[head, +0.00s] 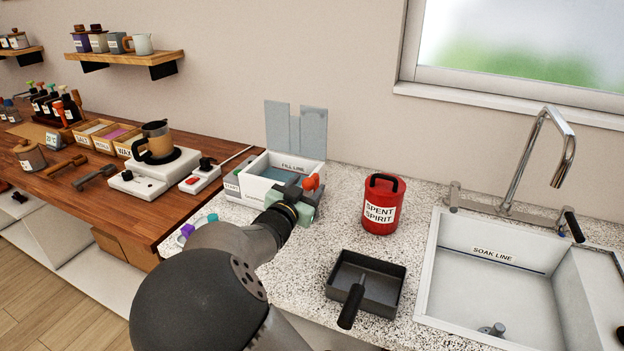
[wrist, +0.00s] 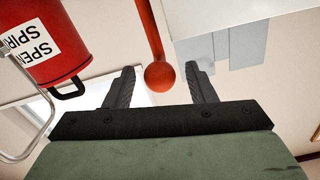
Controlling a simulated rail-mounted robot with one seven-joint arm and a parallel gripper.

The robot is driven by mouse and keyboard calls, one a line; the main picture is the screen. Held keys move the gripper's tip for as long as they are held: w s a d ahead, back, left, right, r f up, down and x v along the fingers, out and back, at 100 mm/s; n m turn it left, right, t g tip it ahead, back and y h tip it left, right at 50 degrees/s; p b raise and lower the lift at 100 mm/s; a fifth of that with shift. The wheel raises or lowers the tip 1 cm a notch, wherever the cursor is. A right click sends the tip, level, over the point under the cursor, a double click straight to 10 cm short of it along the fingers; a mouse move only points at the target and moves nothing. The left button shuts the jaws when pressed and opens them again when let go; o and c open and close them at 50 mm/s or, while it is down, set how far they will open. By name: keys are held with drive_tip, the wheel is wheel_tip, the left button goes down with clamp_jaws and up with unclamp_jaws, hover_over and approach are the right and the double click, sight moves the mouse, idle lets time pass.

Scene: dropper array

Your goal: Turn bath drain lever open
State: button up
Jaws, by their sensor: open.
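The bath is a white box (head: 262,192) marked FILL LINE, standing on the speckled counter with pale liquid inside. The drain lever (head: 311,183) is orange-red and shows at the bath's near right corner. In the wrist view the lever is a rod ending in a round ball (wrist: 159,77). My gripper (head: 305,190) is at that corner; in the wrist view its open dark fingers (wrist: 160,72) stand on either side of the ball, with gaps visible on both sides. In the head view my gripper hides part of the bath's corner and the lever's base.
A red SPENT SPIRIT can (head: 382,214) stands right of the bath and also shows in the wrist view (wrist: 45,45). A dark pan (head: 388,275) lies in front of it. A sink (head: 480,300) with a tall faucet (head: 540,150) is at right. A hot plate (head: 155,172) stands left.

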sight(312, 177)
drive_tip(key=shift+x, duration=1.8)
drive_tip(key=c, duration=0.9)
